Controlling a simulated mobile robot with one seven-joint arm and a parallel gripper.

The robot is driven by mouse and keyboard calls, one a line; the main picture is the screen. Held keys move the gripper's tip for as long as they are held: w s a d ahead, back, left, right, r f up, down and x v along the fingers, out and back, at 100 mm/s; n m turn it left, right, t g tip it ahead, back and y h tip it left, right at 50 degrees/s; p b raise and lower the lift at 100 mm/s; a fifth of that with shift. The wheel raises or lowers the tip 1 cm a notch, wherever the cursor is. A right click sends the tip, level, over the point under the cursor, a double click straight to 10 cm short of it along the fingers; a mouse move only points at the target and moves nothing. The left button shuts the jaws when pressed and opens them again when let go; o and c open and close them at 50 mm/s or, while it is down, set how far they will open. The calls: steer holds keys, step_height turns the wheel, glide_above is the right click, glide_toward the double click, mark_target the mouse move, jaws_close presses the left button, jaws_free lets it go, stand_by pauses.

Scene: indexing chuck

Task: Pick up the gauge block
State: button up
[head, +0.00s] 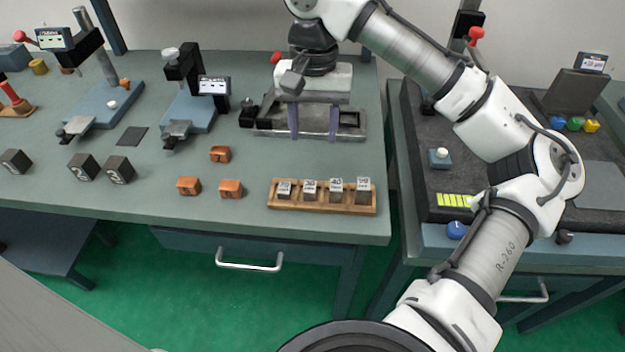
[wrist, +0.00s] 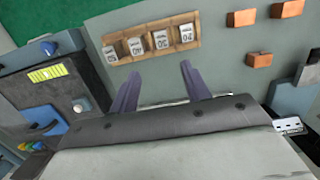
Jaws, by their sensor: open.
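The leftmost block (head: 284,191) and the rightmost block (head: 363,194) sit at the rack's ends. The row also shows in the wrist view, with one end block (wrist: 186,33) to the upper right. My gripper (head: 313,136) points down behind the rack, in front of a grey fixture. Its two purple fingers are apart, and in the wrist view the gap (wrist: 160,74) is empty.
The grey fixture (head: 352,122) is close behind my fingers. Orange blocks (head: 189,186) lie left of the rack, and dark numbered cubes (head: 83,167) farther left. Gauge stands (head: 187,100) rise at the back left. Another bench (head: 430,205) stands right, across a gap.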

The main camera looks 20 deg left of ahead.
glide_above(310, 186)
steer(key=w, duration=0.1)
steer(key=f, duration=0.6)
steer(key=shift+w+a+f, duration=0.1)
steer(key=shift+w+f, duration=0.1)
steer(key=f, duration=0.2)
steer(key=s+f+p, duration=0.1)
steer(key=f, duration=0.1)
steer(key=shift+s+p, duration=0.1)
steer(key=shift+p, duration=0.2)
steer(key=shift+f, duration=0.65)
jaws_close()
